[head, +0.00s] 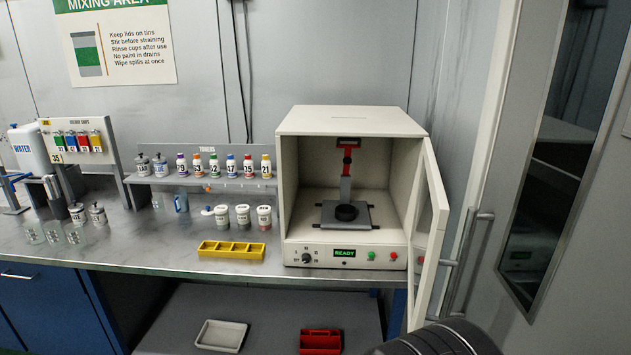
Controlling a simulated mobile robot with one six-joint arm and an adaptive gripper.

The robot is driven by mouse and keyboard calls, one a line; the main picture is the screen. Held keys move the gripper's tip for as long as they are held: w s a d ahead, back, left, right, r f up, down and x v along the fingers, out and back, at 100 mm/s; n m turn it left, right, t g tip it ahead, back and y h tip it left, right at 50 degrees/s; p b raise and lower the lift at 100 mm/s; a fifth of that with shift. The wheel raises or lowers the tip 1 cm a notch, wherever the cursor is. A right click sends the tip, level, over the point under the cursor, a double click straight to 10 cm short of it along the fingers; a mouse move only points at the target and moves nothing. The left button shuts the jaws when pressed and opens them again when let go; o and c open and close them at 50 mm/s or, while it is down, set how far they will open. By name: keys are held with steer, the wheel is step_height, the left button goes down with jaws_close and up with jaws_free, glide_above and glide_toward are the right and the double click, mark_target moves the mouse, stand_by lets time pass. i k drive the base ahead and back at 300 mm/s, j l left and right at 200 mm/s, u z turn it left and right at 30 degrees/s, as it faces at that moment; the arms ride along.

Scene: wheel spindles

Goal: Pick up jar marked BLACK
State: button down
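Three white lidded jars stand upright in a row on the grey bench, in front of the toner shelf: a left jar (222,216), a middle jar (243,216) and a right jar (264,217). Two more jars with grey lids, one at the left (77,213) and one beside it (97,213), stand further left. Their labels are too small to read, so I cannot tell which is marked BLACK. My gripper is not in view; only a dark ribbed part, likely of my arm, shows at the bottom right.
A yellow divided tray (231,250) lies in front of the jars. A cream cabinet (352,121) stands to their right, its door (428,240) open. The toner shelf (225,183) holds several small bottles. Clear glasses (53,232) stand at the left.

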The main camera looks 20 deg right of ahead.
mark_target(243, 211)
steer(key=i+j+z, duration=0.2)
steer(key=i, duration=0.25)
steer(key=i+j+z, duration=0.15)
steer(key=i, duration=0.25)
steer(key=i+j+z, duration=0.2)
steer(key=i+j, duration=0.2)
steer(key=i+j+z, duration=0.1)
steer(key=i, duration=0.35)
steer(key=i+j+z, duration=0.1)
steer(key=i+j, duration=0.2)
steer(key=i, duration=0.15)
